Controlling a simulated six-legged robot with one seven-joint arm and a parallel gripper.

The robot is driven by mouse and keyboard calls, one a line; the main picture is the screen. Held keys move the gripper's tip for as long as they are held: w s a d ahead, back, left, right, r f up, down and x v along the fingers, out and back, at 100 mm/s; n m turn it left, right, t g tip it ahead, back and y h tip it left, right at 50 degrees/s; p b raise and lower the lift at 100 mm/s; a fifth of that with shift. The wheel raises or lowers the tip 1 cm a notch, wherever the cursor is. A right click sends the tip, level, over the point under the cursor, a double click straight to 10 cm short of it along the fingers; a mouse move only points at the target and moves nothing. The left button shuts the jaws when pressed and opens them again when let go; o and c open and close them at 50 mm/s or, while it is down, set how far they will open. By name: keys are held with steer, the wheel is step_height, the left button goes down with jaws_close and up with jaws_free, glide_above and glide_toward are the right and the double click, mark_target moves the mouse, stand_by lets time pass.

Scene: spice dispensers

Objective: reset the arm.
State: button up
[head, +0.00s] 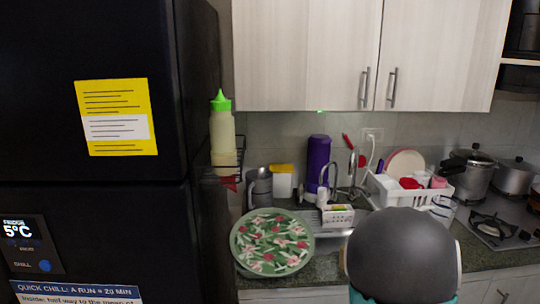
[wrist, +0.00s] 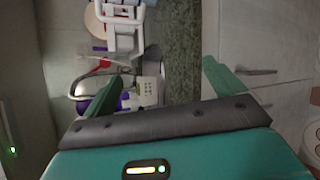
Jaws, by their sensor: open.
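My gripper (wrist: 160,78) shows in the wrist view with its two green fingers spread apart and nothing between them. Beyond the fingers, the wrist view shows the counter (wrist: 181,50) and sink area turned sideways. In the head view, a rounded grey and teal part of my arm rises at the lower right, in front of the counter. My fingers cannot be made out in the head view.
A black fridge (head: 95,190) fills the left. A green-capped bottle (head: 222,130) stands on a side rack. A patterned round plate (head: 272,242), purple bottle (head: 317,165), dish rack (head: 385,190) and stove pots (head: 468,175) line the counter below closed cabinets (head: 305,55).

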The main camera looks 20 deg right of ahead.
steer(key=s+a+r+m+g+y, duration=0.1)
steer(key=a+r+m+y, duration=0.25)
steer(key=a, duration=0.85)
steer(key=a+r+m+y, duration=0.3)
steer(key=a+r+m, duration=0.15)
steer(key=a, duration=0.65)
steer(key=s+a+r+m+g+y, duration=0.3)
steer(key=s+a+r+m, duration=0.1)
steer(key=s+a, duration=1.1)
steer(key=shift+s+a+m, duration=0.3)
steer(key=shift+a+m, duration=0.5)
steer(key=shift+a, duration=0.1)
steer(key=shift+r, duration=0.1)
